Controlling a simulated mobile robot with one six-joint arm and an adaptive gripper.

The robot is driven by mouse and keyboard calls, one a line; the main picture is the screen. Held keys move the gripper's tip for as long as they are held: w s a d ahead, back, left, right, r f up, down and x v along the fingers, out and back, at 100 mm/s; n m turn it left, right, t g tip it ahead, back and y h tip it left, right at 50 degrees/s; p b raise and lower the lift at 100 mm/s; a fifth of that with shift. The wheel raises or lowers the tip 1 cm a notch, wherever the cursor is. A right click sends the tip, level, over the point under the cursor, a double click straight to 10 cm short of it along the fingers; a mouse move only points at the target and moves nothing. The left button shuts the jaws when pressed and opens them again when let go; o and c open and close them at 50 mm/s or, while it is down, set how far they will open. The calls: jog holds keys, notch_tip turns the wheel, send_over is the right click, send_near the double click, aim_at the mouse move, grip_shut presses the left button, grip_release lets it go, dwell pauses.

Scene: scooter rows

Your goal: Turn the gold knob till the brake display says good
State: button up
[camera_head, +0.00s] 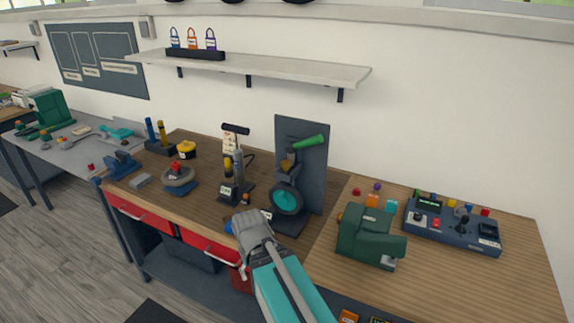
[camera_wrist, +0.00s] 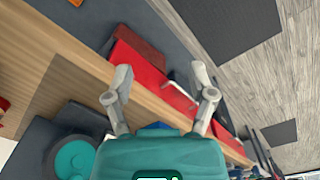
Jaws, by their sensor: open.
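The brake stand has a dark upright panel (camera_head: 312,150), a green lever (camera_head: 310,142) and a teal wheel (camera_head: 286,198). A small gold-coloured part (camera_head: 287,166) sits above the wheel; I cannot tell for sure that it is the knob. A small pale plate (camera_head: 266,215) sits by the stand's base, with no readable text. My gripper (camera_head: 243,216) is in front of the stand, near the bench's front edge. In the wrist view its fingers (camera_wrist: 160,72) are apart and empty, above the red drawer fronts. The teal wheel shows at the lower left (camera_wrist: 75,158).
A small blue thing (camera_head: 229,226) is beside my gripper, partly hidden. A green machine (camera_head: 365,238) and control box (camera_head: 452,230) stand right.

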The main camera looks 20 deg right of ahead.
jog(key=shift+w+d+m+h, duration=0.2)
jog(key=shift+w+m+h, duration=0.1)
jog(key=shift+w+h, duration=0.15)
jog(key=m+t+h+b, duration=0.2)
jog(key=m+h+b, duration=0.1)
jog(key=m+h, duration=1.35)
send_near(286, 164)
jog(key=w+a+f, duration=0.1)
jog(key=a, duration=0.2)
jog(key=shift+a+f+h, duration=0.15)
jog(key=shift+a+h, duration=0.05)
jog(key=shift+h, duration=0.1)
jog(key=shift+d, duration=0.2)
jog(key=d, duration=0.4)
jog(key=w+d, duration=0.1)
jog(key=d, duration=0.8)
jog(key=shift+w+d, duration=0.2)
